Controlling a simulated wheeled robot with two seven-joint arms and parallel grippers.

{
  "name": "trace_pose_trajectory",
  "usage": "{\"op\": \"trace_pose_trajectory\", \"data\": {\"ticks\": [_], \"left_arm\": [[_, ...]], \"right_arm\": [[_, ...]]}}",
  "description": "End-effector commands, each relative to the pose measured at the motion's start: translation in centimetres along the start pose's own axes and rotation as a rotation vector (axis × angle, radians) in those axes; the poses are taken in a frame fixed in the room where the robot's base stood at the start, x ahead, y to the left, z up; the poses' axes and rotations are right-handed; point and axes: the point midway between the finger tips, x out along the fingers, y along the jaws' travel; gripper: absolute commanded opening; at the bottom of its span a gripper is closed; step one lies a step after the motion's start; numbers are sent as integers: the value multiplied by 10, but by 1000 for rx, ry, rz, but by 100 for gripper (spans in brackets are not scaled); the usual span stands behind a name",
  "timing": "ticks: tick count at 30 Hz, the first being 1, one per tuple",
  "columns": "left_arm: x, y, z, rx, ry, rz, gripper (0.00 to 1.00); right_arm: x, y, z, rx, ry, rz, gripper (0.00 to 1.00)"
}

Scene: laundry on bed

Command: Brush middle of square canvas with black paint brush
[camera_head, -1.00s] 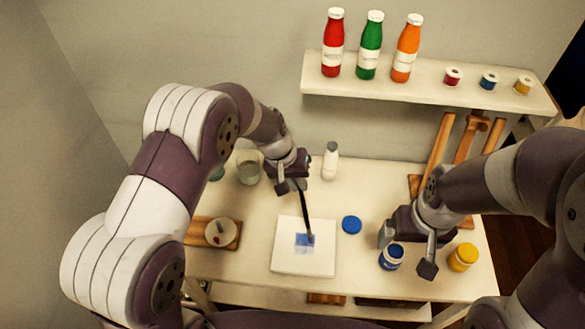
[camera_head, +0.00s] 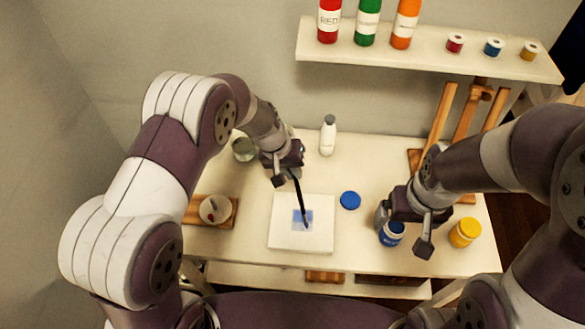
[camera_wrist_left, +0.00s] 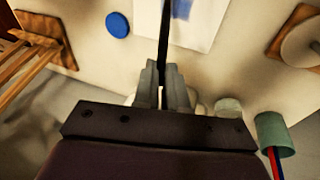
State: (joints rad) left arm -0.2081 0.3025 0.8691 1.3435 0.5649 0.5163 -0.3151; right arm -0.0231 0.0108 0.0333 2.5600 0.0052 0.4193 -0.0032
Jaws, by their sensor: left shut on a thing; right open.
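My left gripper (camera_head: 287,174) is shut on the black paint brush (camera_head: 301,200), above the back edge of the canvas. The brush slants down and its tip shows over the blue patch; I cannot tell whether it touches. In the left wrist view the brush (camera_wrist_left: 164,40) runs up from between the fingers towards the canvas (camera_wrist_left: 198,30). My right gripper (camera_head: 402,233) is open beside the blue paint jar (camera_head: 391,236); whether its fingers are around the jar is unclear.
A blue lid (camera_head: 350,200) lies right of the canvas. A yellow jar (camera_head: 464,233) stands at the right edge and a white bottle (camera_head: 328,135) at the back. A wooden board with a round dish (camera_head: 214,209) is at the left. A shelf (camera_head: 400,64) holds bottles and small jars.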

Motion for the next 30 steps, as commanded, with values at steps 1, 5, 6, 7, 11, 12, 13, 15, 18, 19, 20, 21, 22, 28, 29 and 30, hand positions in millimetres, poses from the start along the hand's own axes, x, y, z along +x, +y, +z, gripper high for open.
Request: {"op": "trace_pose_trajectory", "data": {"ticks": [1, 5, 6, 7, 11, 12, 13, 15, 18, 19, 20, 21, 22, 28, 29, 30], "left_arm": [[0, 0, 0, 0, 0, 0, 0], [0, 0, 0, 0, 0, 0, 0], [0, 0, 0, 0, 0, 0, 0], [0, 0, 0, 0, 0, 0, 0], [2, -1, 0, 0, 0, 0, 0], [3, -1, 0, 0, 0, 0, 0], [3, -1, 0, 0, 0, 0, 0], [4, -1, 0, 0, 0, 0, 0], [6, -2, 1, 0, 0, 0, 0], [6, -2, 1, 0, 0, 0, 0], [7, -2, 1, 0, 0, 0, 0], [7, -2, 1, 0, 0, 0, 0], [8, -2, 1, 0, 0, 0, 0], [10, -3, 1, 0, 0, 0, 0], [11, -3, 1, 0, 0, 0, 0], [11, -4, 2, 0, 0, 0, 0]], "right_arm": [[0, 0, 0, 0, 0, 0, 95], [0, 0, 0, 0, 0, 0, 95], [0, 0, 0, 0, 0, 0, 95], [0, 0, 0, 0, 0, 0, 95], [2, 0, 0, 0, 0, 0, 95], [3, 0, 0, 0, 0, 0, 95], [3, 0, 0, 0, 0, 0, 95], [4, 0, 1, 0, 0, 0, 95], [6, 0, 1, 0, 0, 0, 95], [6, 0, 1, 0, 0, 0, 95], [7, 0, 1, 0, 0, 0, 95], [7, 0, 1, 0, 0, 0, 95], [8, 0, 1, 0, 0, 0, 95], [10, 0, 1, 0, 0, 0, 95], [11, 0, 1, 0, 0, 0, 95], [11, 0, 1, 0, 0, 0, 95]]}}
